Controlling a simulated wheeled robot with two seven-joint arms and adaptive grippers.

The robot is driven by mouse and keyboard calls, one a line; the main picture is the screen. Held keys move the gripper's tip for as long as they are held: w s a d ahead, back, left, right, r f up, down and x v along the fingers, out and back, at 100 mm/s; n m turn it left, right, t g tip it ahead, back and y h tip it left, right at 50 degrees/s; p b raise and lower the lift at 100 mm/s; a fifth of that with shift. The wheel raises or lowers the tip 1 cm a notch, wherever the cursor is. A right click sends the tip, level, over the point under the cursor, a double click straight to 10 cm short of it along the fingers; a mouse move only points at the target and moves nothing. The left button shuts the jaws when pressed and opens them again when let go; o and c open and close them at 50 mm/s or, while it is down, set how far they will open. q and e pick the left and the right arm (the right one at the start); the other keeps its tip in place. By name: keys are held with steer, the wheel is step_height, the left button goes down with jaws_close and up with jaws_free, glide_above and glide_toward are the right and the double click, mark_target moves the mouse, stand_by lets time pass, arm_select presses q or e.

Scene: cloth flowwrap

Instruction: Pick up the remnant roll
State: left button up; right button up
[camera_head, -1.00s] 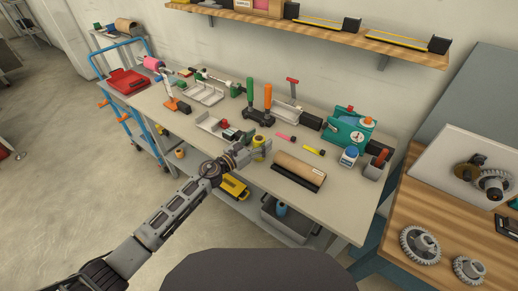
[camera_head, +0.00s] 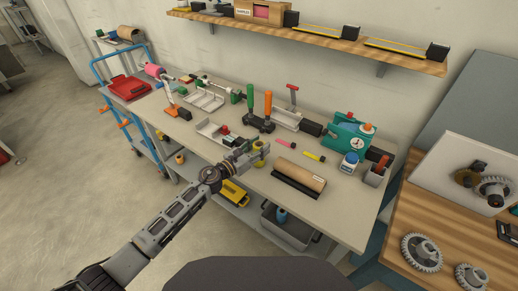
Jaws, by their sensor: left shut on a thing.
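The remnant roll appears to be the small yellow roll (camera_head: 258,148) standing at the front edge of the workbench, in the middle of the head view. My left gripper (camera_head: 254,157) reaches in from the lower left and is shut on it. The fingers cross the roll and hide its middle; only yellow parts above and below show. I cannot tell whether it is clear of the bench top. My right gripper is not in view.
A brown roll on a black holder (camera_head: 302,172) lies just right of the gripper. A white tray (camera_head: 211,130) is behind left, and orange and green upright handles (camera_head: 267,104) stand behind. A teal scale (camera_head: 350,137) and a white-blue bottle (camera_head: 348,163) are farther right.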

arm_select(q)
steer(key=shift+r, duration=0.75)
step_height(320, 180, up, 7)
steer(key=p, duration=0.4)
steer(key=shift+r+p, duration=0.55)
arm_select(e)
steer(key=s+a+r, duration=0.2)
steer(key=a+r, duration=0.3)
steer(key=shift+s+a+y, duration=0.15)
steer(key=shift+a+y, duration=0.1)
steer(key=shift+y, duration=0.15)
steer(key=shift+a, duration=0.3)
arm_select(q)
steer(key=shift+r, duration=0.1)
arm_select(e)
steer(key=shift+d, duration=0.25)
